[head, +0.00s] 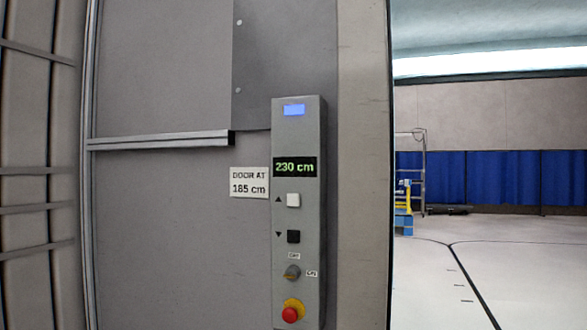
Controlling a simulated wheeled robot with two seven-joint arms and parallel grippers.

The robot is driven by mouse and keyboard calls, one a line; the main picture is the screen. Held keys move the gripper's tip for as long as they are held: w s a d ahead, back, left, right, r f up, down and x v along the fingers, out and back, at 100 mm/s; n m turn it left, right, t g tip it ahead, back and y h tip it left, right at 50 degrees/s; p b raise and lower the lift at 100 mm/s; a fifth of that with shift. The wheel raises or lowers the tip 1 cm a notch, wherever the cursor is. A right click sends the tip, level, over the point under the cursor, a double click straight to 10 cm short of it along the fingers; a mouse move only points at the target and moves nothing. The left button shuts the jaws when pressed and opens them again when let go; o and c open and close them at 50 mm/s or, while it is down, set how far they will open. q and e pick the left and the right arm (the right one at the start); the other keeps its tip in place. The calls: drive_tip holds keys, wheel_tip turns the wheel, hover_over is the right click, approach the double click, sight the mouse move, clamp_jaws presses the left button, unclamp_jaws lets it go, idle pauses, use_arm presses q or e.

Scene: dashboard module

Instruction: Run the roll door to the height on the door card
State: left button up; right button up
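The door card (249,183) on the wall reads "DOOR AT 185 cm". Just right of it is a tall grey control box (312,140). Its green display (295,167) reads "230 cm". Below are a white button (293,200) beside an up triangle and a black button (293,237) beside a down triangle. Lower down are a rotary switch (292,272) with small labels too small to read surely, and a red mushroom button (290,313) on a yellow base. A small blue lit panel (294,110) is at the top. Neither gripper is in view.
A ribbed grey surface (38,160) fills the left edge, perhaps the roll door. A metal bar (160,141) crosses the wall left of the box. Right of the wall edge is open floor (510,270), with a wire-frame rack (411,170) and blue panels (500,178) behind.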

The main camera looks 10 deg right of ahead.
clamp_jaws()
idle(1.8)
